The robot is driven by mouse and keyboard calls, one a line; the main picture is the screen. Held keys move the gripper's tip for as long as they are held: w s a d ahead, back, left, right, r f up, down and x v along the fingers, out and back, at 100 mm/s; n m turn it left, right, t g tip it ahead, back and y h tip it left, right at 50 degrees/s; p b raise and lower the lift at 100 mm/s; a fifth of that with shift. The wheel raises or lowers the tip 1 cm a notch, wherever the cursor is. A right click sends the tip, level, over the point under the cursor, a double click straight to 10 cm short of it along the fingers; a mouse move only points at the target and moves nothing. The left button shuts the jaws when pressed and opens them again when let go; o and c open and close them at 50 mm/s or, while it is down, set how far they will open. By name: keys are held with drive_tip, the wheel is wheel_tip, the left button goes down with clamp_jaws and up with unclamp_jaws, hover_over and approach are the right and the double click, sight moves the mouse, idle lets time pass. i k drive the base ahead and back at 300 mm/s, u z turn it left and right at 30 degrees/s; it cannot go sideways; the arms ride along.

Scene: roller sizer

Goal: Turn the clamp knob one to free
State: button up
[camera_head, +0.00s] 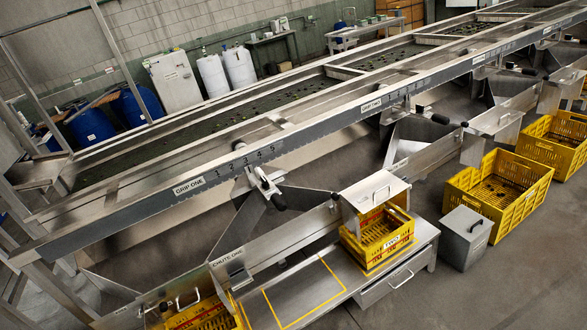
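The rail labelled GRIP ONE (188,186) runs diagonally along the front of the sizer, with a number scale from 1 to 5 beside the label. A bright metal clamp (262,181) hangs on the rail below the scale. My gripper is not in view, and nothing touches the clamp.
Below the clamp are angled metal chute plates and the CHUTE ONE panel (228,257). A steel bench (335,297) with a yellow outlined square holds a yellow crate (379,246) under a metal hood (372,191). More yellow crates (499,188) and a grey box (465,238) stand right.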

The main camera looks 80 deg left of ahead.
sight(265, 185)
drive_tip(key=i, duration=2.5)
drive_tip(key=u, duration=3.2)
drive_tip(key=i, duration=1.05)
drive_tip(key=u, duration=0.05)
